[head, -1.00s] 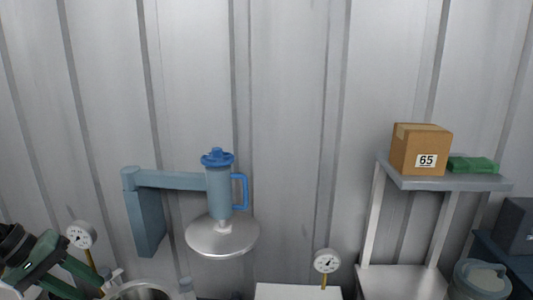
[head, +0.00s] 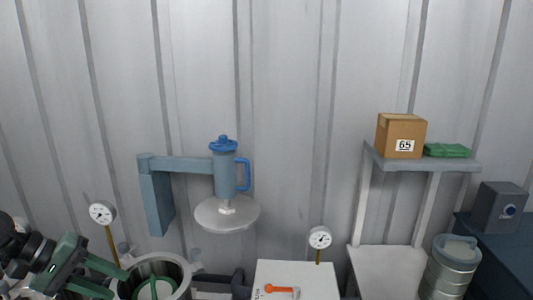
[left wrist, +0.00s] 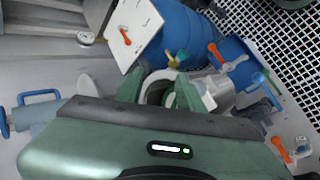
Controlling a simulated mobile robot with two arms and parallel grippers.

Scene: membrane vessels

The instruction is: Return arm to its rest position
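My left gripper (head: 119,286) is green and black and sits at the lower left of the head view. In the left wrist view the fingers of the left gripper (left wrist: 160,80) point toward an open round steel vessel (left wrist: 224,86). This vessel (head: 183,270) also shows in the head view, just right of the fingertips, with a green ring inside. I cannot tell whether the fingers touch its rim. My right gripper is in neither view.
A steel lid (head: 228,214) with a blue-handled column hangs from a blue-grey swing arm (head: 185,164). Pressure gauges (head: 320,238) stand near the vessel and a white box (head: 290,272). A shelf (head: 425,163) holds a cardboard box (head: 401,136). Blue barrels (left wrist: 185,35) show in the wrist view.

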